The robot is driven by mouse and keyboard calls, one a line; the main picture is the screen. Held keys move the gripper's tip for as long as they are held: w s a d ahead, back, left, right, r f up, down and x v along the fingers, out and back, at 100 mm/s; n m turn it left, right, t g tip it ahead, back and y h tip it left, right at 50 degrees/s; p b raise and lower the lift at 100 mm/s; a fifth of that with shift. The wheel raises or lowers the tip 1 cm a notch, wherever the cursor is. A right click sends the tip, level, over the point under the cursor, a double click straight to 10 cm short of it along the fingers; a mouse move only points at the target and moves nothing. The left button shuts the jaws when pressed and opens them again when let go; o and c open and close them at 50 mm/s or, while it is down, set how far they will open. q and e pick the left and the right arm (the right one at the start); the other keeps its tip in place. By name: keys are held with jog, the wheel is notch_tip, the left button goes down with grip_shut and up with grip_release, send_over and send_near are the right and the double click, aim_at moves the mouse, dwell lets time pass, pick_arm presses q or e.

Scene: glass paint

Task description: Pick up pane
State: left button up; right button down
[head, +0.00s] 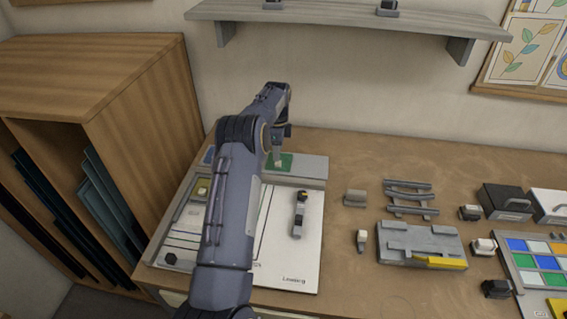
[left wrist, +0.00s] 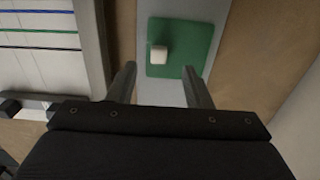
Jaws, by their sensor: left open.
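A green pane (head: 286,167) lies flat on a grey strip at the back left of the workbench, partly hidden by my left gripper. In the left wrist view the pane (left wrist: 185,34) shows as a green square with a small whitish block (left wrist: 158,54) on it. My left gripper (head: 277,155) points down over the pane. In the wrist view its two fingers (left wrist: 160,70) are spread apart, with nothing held between them. The pane's near edge lies around the fingertips; I cannot tell the height left between them. My right gripper is out of view.
The grey strip (head: 313,168) lies behind a white lettered board (head: 282,262). To the right are a grey fixture (head: 420,240), small racks (head: 408,190), dark and white boxes, and a tray of coloured squares (head: 530,262). A wooden cabinet (head: 120,90) stands close on the left; a shelf (head: 340,14) hangs above.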

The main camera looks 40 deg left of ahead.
pick_arm(q)
notch_tip(320, 180, down, 5)
jog(key=b, duration=0.4)
jog(key=shift+f, duration=0.15)
jog(key=shift+c, duration=0.4)
grip_shut()
